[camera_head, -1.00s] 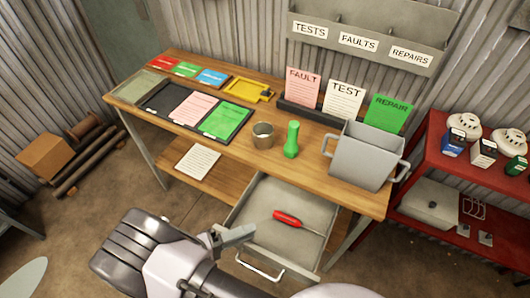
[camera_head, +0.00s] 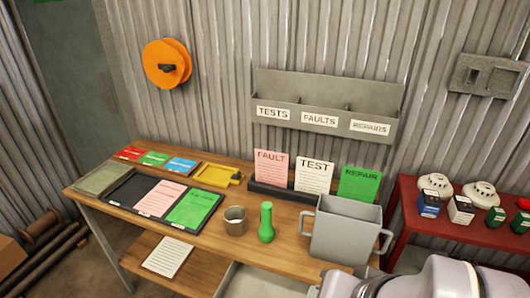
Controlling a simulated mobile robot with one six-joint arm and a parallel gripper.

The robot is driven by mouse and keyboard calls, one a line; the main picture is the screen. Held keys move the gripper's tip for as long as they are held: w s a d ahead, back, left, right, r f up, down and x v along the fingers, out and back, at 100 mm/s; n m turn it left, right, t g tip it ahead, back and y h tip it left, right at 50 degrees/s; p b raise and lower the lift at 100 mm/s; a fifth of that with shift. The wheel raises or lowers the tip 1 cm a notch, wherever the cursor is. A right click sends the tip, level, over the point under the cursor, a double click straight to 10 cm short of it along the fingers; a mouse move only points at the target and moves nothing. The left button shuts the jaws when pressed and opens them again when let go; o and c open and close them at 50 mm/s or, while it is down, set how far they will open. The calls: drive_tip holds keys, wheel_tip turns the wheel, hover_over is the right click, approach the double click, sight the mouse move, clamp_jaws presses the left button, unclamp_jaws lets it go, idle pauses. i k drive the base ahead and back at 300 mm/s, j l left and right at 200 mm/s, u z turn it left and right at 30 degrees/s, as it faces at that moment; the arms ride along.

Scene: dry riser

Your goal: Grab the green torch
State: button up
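The green torch (camera_head: 266,222) stands upright on the wooden workbench (camera_head: 285,257), near its front edge. A small metal cup (camera_head: 235,220) stands just left of it, and a grey two-handled bin (camera_head: 345,232) stands to its right. The torch is fully visible and nothing touches it. Part of my arm shows at the bottom right, in front of the bench's right end. My gripper's fingers are not in view.
Behind the torch, a dark holder carries FAULT (camera_head: 271,168), TEST (camera_head: 314,175) and REPAIR (camera_head: 360,184) cards. A black tray with sheets (camera_head: 122,192) lies left. An open drawer (camera_head: 255,281) juts out below. A red shelf (camera_head: 410,212) stands right.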

sight(266, 232)
drive_tip(key=i+l+u, duration=0.2)
drive_tip(key=l+u, duration=0.2)
drive_tip(key=i+l+u, duration=0.15)
drive_tip(key=l+u, duration=0.65)
drive_tip(key=i+j, duration=0.05)
drive_tip(key=j, duration=0.05)
